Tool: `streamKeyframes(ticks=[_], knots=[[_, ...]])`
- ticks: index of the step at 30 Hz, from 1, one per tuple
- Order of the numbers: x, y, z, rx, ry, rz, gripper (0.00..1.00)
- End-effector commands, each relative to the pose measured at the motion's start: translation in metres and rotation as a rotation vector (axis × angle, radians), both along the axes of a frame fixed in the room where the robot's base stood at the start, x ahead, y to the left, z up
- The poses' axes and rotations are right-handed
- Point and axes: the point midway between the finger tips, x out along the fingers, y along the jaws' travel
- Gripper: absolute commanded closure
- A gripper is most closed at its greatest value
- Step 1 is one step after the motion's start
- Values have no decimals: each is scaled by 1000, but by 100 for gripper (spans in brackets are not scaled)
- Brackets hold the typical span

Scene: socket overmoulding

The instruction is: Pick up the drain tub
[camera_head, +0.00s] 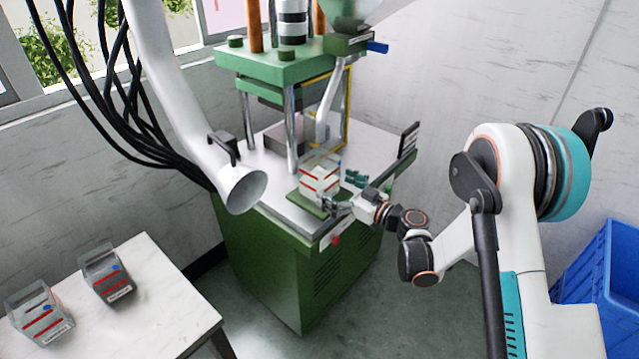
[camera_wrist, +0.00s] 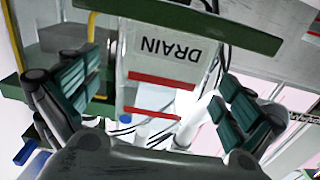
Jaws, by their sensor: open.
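The drain tub (camera_head: 318,176) is a clear box with red stripes, standing on a green plate (camera_head: 306,203) at the front of the press table. In the wrist view the tub (camera_wrist: 150,98) is upside down in the picture and its label reads DRAIN. My gripper (camera_head: 344,192) is open at the tub's near right side. In the wrist view my gripper (camera_wrist: 157,88) has one dark green padded finger on each side of the tub, with a visible gap on both sides. The far side of the tub is hidden.
The green press (camera_head: 285,70) stands over the table behind the tub. A white extraction duct (camera_head: 243,187) hangs to its left. Two similar tubs, one (camera_head: 40,315) and another (camera_head: 105,272), stand on a white table (camera_head: 165,310). A blue crate (camera_head: 608,265) is at right.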

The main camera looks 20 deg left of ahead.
Motion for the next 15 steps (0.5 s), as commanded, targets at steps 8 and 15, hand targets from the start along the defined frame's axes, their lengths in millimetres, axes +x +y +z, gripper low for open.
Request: streamKeyframes(ticks=[8,15], knots=[[5,19,0,0,0,2,0],[17,49,1,0,0,1,0]])
